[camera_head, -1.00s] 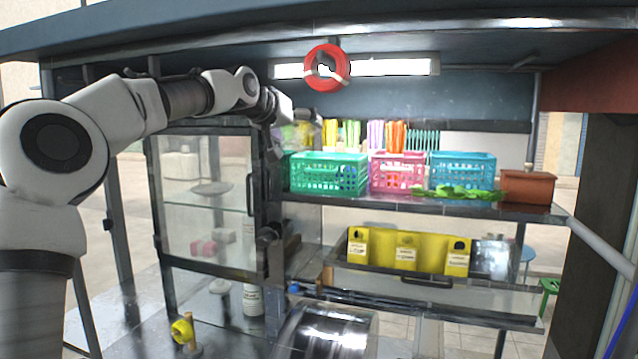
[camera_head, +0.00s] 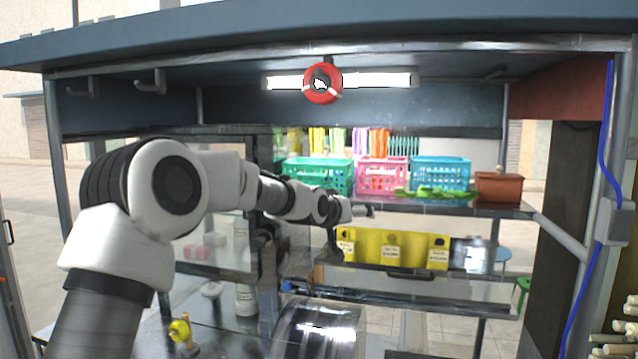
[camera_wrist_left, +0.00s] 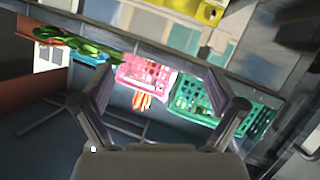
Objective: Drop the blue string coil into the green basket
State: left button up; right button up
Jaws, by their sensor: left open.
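The green basket (camera_head: 318,172) stands on the upper shelf, left of the pink basket (camera_head: 381,176). In the left wrist view the green basket (camera_wrist_left: 197,98) is tilted, with the pink one (camera_wrist_left: 146,75) beside it. I cannot make out a blue string coil for certain; a dark bluish patch shows through the green basket's right part in the head view. My left gripper (camera_head: 362,211) is in front of the shelf, just below the baskets. In the wrist view it (camera_wrist_left: 160,80) is open, with nothing between its fingers. My right gripper is out of view.
A red coil (camera_head: 310,92) hangs under the roof. A blue basket (camera_head: 440,174), green leaves (camera_head: 425,195) and a brown box (camera_head: 499,187) are on the shelf (camera_head: 470,208). A yellow bin (camera_head: 410,248) is below. A blue cable (camera_head: 604,150) runs down the right post.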

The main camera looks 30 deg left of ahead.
pick_arm(q)
jog(key=d+f, duration=0.3)
jog(key=f, duration=0.3)
jog(key=shift+w, duration=0.3)
jog(key=shift+d+f, duration=0.1)
jog(key=shift+f, duration=0.05)
jog(key=s+d+f+m+g+b, duration=0.15)
jog(key=s+f, duration=0.35)
jog(key=f, duration=0.8)
jog(key=s+d+f+g+h+b, duration=0.1)
jog(key=s+d+f+g+b, duration=0.3)
jog(key=f, duration=0.9)
jog(key=s+d+f+g, duration=0.1)
jog(key=s+f, duration=0.5)
jog(key=f, duration=0.7)
jog(key=s+d+f+m+g+b, duration=0.1)
jog(key=s+d+f+g+b, duration=0.2)
jog(key=s+f, duration=1.3)
jog(key=s+f+g+b, duration=0.1)
jog(key=s+f+g, duration=0.1)
jog(key=s, duration=0.8)
jog(key=s+f+m+g+b, duration=0.1)
jog(key=s+f+g, duration=0.1)
jog(key=s, duration=0.9)
jog(key=shift+d+f, duration=0.4)
jog(key=shift+f, duration=0.25)
jog(key=shift+m, duration=0.25)
